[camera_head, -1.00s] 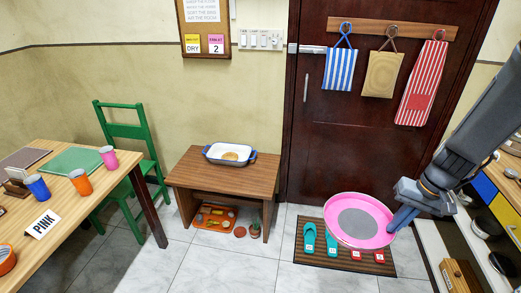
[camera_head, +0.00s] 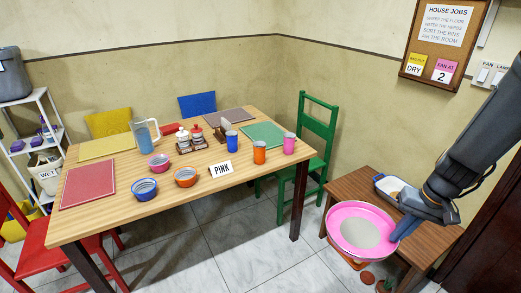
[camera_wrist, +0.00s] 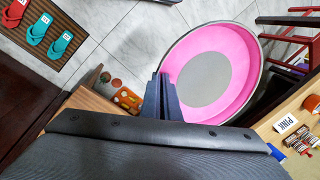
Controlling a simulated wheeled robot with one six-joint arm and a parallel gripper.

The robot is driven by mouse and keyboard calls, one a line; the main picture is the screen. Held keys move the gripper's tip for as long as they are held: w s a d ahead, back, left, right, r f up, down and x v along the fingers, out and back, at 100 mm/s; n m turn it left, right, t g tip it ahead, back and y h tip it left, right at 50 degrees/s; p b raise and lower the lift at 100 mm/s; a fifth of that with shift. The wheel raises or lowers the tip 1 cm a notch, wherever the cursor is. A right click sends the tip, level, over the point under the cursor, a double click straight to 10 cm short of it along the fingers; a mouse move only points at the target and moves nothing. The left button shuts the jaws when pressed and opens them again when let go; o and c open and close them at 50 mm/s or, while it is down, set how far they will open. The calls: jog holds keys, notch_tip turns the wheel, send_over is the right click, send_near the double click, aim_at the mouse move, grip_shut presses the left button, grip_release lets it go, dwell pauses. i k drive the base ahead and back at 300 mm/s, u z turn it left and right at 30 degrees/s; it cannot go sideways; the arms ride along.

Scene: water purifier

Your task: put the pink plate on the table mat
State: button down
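The pink plate (camera_head: 362,228), pink with a grey centre, is held in the air at the right of the head view. My gripper (camera_head: 402,228) is shut on its right rim. In the wrist view, the fingers (camera_wrist: 167,98) pinch the edge of the plate (camera_wrist: 207,78). The dining table (camera_head: 105,217) stands to the left with several mats: red (camera_head: 88,183), yellow (camera_head: 105,146), grey-brown (camera_head: 230,118) and green (camera_head: 263,135). A white "PINK" sign (camera_head: 221,169) stands at the table's front edge. The plate is apart from the table and mats.
Cups, bowls, a pitcher (camera_head: 145,133) and a condiment rack (camera_head: 191,143) occupy the table. A low bench (camera_head: 350,188) with a casserole dish is behind the plate. Tiled floor in front is clear.

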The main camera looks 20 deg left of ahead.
aim_at(89, 184)
jog(key=u, duration=0.9)
jog(key=i, duration=0.95)
jog(key=u, duration=1.65)
jog(key=i, duration=1.6)
jog(key=u, duration=0.85)
